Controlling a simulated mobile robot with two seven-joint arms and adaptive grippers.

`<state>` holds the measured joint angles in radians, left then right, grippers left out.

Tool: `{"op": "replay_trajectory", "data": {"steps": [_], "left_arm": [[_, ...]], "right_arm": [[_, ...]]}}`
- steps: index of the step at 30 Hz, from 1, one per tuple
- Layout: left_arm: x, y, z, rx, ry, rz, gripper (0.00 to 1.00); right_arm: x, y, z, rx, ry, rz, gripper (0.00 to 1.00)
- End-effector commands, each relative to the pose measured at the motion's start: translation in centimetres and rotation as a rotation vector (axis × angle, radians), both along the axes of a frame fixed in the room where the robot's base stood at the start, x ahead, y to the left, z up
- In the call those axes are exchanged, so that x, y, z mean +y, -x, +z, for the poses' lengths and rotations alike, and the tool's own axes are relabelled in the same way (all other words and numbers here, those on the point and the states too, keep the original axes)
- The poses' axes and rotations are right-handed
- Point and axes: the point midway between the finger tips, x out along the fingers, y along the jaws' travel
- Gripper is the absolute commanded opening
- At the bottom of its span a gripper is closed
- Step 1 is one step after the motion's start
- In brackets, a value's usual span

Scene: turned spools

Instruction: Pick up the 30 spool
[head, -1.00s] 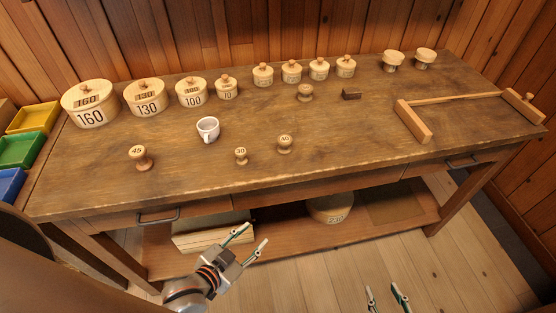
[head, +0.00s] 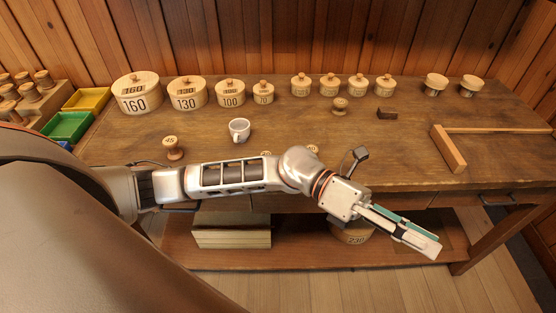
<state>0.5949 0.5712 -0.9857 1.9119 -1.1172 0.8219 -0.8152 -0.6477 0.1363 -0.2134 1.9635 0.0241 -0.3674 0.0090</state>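The 30 spool (head: 266,153) stands on the workbench, almost wholly hidden behind my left forearm. Only its pale top edge shows. My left arm stretches across the bench front from the left. My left gripper (head: 436,247) is right of the spool and nearer to me, in front of the bench's front edge, pointing right and down. Its two fingers lie close together in this view, seen from the side, so their gap cannot be judged. Nothing shows between them. My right gripper is not in view.
The 40 spool (head: 313,149) also peeks over my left arm. The 45 spool (head: 173,148) and a white mug (head: 239,130) stand behind the arm. Numbered lidded canisters line the back. The bench (head: 400,165) is bare at centre right.

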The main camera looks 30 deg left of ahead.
Motion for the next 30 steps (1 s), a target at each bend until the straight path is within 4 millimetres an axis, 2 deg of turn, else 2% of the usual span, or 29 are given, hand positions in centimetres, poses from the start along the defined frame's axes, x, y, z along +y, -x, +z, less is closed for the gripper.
{"op": "replay_trajectory", "data": {"steps": [1, 5, 8, 11, 14, 17, 21, 24, 27, 30], "left_arm": [[0.7, 0.2, -0.8, -0.108, -0.072, -0.054, 0.4], [3.4, 0.5, -3.7, -0.353, -0.256, -0.194, 0.4], [6.7, -0.4, -5.8, -0.518, -0.408, -0.294, 0.4], [11.0, -2.1, -7.5, -0.659, -0.568, -0.389, 0.4], [15.9, -4.3, -8.3, -0.776, -0.733, -0.475, 0.4], [21.5, -6.8, -8.2, -0.861, -0.905, -0.55, 0.4], [29.2, -9.9, -6.5, -0.928, -1.125, -0.629, 0.4], [33.4, -11.2, -5.1, -0.942, -1.245, -0.662, 0.4], [36.2, -11.9, -3.9, -0.945, -1.323, -0.683, 0.4], [37.6, -12.2, -3.5, -0.942, -1.36, -0.692, 0.4]], "right_arm": [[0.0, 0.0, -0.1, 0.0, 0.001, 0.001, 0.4], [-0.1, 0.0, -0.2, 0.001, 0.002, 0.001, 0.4], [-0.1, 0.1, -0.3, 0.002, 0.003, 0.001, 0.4], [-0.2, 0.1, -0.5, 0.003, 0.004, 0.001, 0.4], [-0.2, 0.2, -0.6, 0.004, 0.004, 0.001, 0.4], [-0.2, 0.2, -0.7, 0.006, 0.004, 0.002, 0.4], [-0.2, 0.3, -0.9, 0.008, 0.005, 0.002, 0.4], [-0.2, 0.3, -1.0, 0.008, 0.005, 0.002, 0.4], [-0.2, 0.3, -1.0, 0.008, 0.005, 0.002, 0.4], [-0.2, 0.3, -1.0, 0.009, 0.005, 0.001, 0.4]]}}
